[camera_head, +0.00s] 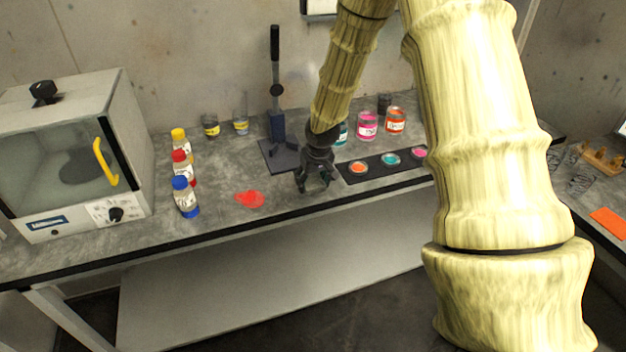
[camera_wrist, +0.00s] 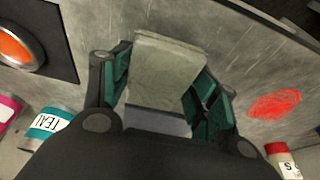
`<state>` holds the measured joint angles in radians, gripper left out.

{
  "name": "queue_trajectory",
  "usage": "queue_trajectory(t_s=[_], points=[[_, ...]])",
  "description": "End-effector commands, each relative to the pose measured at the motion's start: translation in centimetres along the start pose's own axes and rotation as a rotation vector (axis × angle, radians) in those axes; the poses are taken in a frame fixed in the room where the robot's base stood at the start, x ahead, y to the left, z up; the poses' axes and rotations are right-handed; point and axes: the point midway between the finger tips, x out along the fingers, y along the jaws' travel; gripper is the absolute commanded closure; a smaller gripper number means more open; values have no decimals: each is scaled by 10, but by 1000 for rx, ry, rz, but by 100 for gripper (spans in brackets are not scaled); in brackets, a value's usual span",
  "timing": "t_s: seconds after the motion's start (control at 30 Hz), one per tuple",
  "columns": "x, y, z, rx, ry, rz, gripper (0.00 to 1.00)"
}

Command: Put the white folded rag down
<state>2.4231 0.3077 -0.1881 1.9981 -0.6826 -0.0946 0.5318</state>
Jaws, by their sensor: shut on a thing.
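My gripper (camera_head: 314,181) is over the grey bench, near its front edge, just left of the black strip with paint pots. In the wrist view my gripper (camera_wrist: 160,95) has its green-padded fingers on both sides of a pale grey-white folded rag (camera_wrist: 163,75), shut on it. The rag looks like a flat, blocky pad. In the head view the rag is hidden by my gripper and cannot be made out. I cannot tell whether the rag touches the bench.
A red paint spill (camera_head: 250,199) lies left of my gripper. Several capped bottles (camera_head: 186,197) stand farther left by a white oven (camera_head: 75,155). A lever press (camera_head: 277,135) stands behind. Paint pots on a black strip (camera_head: 375,177) are to the right. Bare bench (camera_head: 225,225) shows near the front edge.

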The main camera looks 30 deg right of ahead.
Motion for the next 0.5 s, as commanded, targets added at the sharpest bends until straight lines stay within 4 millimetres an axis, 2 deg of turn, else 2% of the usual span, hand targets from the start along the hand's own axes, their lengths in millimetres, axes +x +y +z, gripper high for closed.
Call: queue_trajectory(t_s=[0.07,0.1,0.17,0.2,0.5], points=[[4,0,5,1,-9,0,72],[5,0,6,1,-10,0,33],[5,0,6,1,-11,0,22],[5,0,6,1,-11,0,19],[4,0,5,1,-9,0,19]])
